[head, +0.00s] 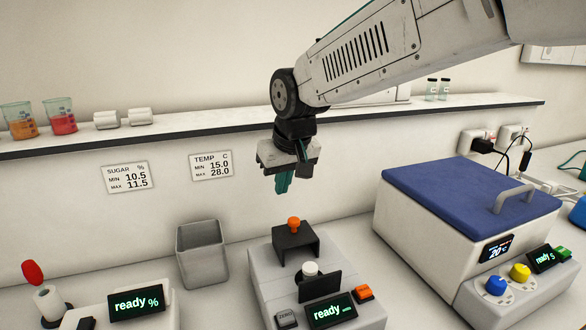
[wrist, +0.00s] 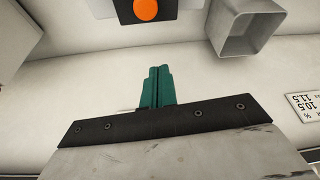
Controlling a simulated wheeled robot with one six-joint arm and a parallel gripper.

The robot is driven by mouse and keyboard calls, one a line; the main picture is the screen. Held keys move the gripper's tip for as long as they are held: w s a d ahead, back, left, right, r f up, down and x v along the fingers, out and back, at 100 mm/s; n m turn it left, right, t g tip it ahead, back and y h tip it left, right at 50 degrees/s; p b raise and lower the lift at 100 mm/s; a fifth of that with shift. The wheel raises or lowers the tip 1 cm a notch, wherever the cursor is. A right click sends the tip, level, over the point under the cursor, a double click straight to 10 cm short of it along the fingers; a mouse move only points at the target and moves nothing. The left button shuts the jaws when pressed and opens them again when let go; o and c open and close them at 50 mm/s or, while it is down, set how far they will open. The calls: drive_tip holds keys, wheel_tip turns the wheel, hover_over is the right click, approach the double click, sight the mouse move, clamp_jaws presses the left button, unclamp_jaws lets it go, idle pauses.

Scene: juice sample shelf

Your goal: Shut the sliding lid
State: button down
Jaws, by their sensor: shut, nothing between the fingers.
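My gripper (head: 283,184) hangs with its green fingers pointing down, shut and empty. It is above and behind the grey instrument in the middle; the shut fingers also show in the wrist view (wrist: 158,72). A black hood-like lid (head: 296,242) with an orange knob (head: 294,223) sits toward the back of that instrument (head: 262,278). In front of it a white cap (head: 310,268) shows uncovered, behind an upright black plate (head: 318,287). The orange knob also shows at the top edge of the wrist view (wrist: 146,8). My fingers are apart from the lid and knob.
A grey open bin (head: 202,253) stands left of the instrument. A box with a blue top and handle (head: 470,195) stands right. A shelf (head: 200,137) with beakers runs along the back wall. A red-topped device (head: 48,298) is front left.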

sight(295, 236)
drive_tip(key=f, duration=0.1)
drive_tip(key=s+f, duration=0.1)
drive_tip(key=f, duration=0.1)
drive_tip(key=shift+s+d+f, duration=0.15)
drive_tip(key=shift+s+d, duration=0.2)
drive_tip(key=shift+s, duration=0.05)
drive_tip(key=shift+s+f, duration=0.15)
drive_tip(key=shift+s, duration=0.05)
drive_tip(key=shift+s+d, duration=0.2)
drive_tip(key=shift+d, duration=0.05)
drive_tip(key=s+d, duration=0.2)
drive_tip(key=s, duration=0.6)
drive_tip(key=shift+s+d, duration=0.3)
drive_tip(key=shift+s, duration=0.1)
